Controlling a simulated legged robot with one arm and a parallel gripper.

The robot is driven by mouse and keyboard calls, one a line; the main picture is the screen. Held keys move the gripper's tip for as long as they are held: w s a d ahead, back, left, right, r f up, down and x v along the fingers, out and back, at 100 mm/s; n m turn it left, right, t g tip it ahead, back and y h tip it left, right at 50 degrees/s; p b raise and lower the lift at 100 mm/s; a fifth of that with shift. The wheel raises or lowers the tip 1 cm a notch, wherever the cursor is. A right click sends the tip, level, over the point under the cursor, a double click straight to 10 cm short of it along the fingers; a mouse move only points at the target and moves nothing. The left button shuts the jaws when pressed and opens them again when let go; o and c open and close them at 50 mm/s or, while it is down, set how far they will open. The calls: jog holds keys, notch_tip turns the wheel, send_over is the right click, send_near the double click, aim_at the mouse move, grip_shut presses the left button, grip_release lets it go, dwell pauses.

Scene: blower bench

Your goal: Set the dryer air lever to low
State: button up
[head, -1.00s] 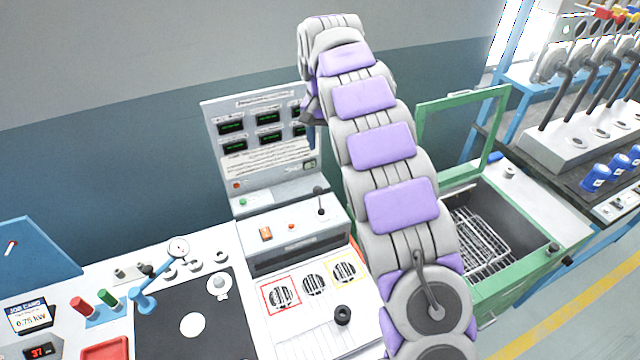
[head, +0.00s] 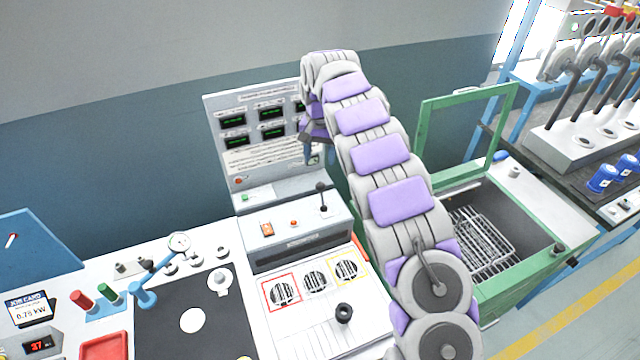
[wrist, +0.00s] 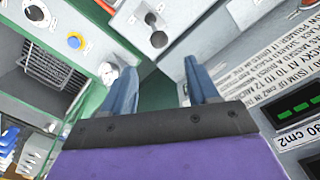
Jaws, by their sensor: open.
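The dryer (head: 520,240) looks like the green-framed open box with a wire rack at right; it also shows at left in the wrist view (wrist: 50,62). A small knob (head: 514,172) stands on its light top. A black-knobbed upright lever (head: 321,188) stands on the grey console. I cannot tell which control is the dryer air lever, nor read its setting. My gripper (head: 312,150) hangs before the display panel, above and left of the console lever, partly hidden by my arm. In the wrist view its blue fingers (wrist: 160,85) are apart with nothing between them.
The display panel (head: 262,140) is close to my gripper; its printed text fills the right of the wrist view. The dryer's green door frame (head: 466,135) stands raised. A black knob (head: 343,313) sits on the front bench panel. Blue cups (head: 602,178) stand far right.

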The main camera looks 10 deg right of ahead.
aim_at(320, 182)
notch_tip(320, 182, down, 11)
jog(key=shift+r+b, duration=0.1)
jog(key=shift+b, duration=0.65)
grip_shut()
